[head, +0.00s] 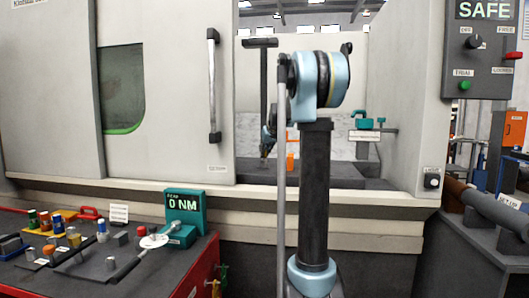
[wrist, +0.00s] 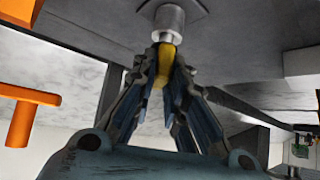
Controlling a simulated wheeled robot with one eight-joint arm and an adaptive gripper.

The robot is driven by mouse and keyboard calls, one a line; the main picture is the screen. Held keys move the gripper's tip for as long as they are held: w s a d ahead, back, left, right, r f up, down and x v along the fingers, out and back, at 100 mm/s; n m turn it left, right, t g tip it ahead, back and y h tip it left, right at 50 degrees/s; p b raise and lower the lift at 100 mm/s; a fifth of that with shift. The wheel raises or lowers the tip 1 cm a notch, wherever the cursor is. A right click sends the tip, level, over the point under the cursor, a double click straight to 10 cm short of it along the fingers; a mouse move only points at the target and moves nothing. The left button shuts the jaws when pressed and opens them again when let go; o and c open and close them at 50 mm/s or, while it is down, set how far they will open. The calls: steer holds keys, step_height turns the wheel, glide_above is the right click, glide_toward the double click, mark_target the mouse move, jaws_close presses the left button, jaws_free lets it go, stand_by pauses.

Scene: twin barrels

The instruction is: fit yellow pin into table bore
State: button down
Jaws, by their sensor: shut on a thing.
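My gripper (wrist: 166,72) is shut on the yellow pin (wrist: 166,62) in the wrist view, with a finger on each side of its yellow part. A silver cylinder (wrist: 168,22) continues in line beyond the yellow part, against a dark square patch (wrist: 185,12) on the grey table (wrist: 240,30). I cannot tell whether the silver cylinder belongs to the pin or the table, and the bore is not visible. In the head view my gripper (head: 266,140) is small, pointing down inside the machine opening above the dark table (head: 335,176); the pin is too small to make out there.
An orange T-shaped piece (wrist: 22,115) stands beside the gripper in the wrist view. In the head view, a teal fitting (head: 365,122) is to the right inside the opening. A tool cart (head: 190,262) with several small parts stands front left. The machine door (head: 165,90) borders the opening.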

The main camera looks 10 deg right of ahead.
steer(key=shift+f, duration=0.5)
steer(key=c, duration=1.5)
jaws_free()
steer(key=shift+c, duration=0.2)
steer(key=v, duration=1.2)
steer(key=shift+f, duration=0.1)
